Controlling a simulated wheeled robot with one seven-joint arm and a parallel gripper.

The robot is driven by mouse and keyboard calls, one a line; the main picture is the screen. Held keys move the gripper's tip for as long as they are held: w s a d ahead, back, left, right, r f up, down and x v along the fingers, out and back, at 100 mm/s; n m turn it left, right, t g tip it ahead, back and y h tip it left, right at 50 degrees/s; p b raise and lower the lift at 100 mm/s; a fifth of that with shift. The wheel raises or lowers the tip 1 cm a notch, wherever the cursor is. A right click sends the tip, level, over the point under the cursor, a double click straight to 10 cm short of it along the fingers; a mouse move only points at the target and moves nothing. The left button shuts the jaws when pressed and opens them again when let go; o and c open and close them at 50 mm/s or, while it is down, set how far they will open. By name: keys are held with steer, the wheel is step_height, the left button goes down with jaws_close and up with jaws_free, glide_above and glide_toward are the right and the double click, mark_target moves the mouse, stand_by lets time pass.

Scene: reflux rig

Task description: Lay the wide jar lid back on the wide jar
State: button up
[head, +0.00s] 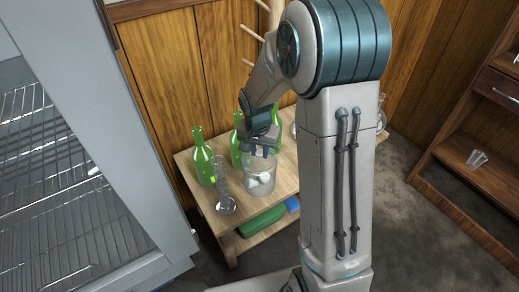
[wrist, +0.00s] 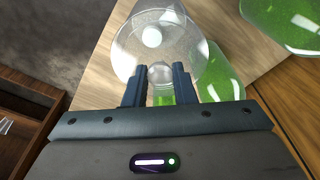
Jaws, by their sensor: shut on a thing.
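The wide jar (head: 262,186), clear glass with white contents, stands on a low wooden table in the head view. My gripper (head: 263,150) points down right above the jar's mouth. In the wrist view, my gripper (wrist: 158,80) has its fingers on either side of a round clear glass knob, which looks like that of the wide jar lid (wrist: 160,74). The jar (wrist: 122,50) shows as a large clear round shape beyond the fingertips, with a white ball in it. The lid's edge is hard to separate from the jar's, so I cannot tell whether they touch.
Several green bottles (head: 203,158) stand left of and behind the jar. A slim clear glass vessel (head: 221,188) stands on the table's (head: 240,219) front left. A cabinet with wire racks (head: 60,190) is at left. A wooden shelf unit (head: 470,185) is at right.

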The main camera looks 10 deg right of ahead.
mark_target(260, 152)
steer(key=shift+f, duration=0.35)
steer(key=o, duration=1.1)
steer(key=shift+c, duration=0.2)
step_height(260, 152, up, 9)
steer(key=p, duration=0.6)
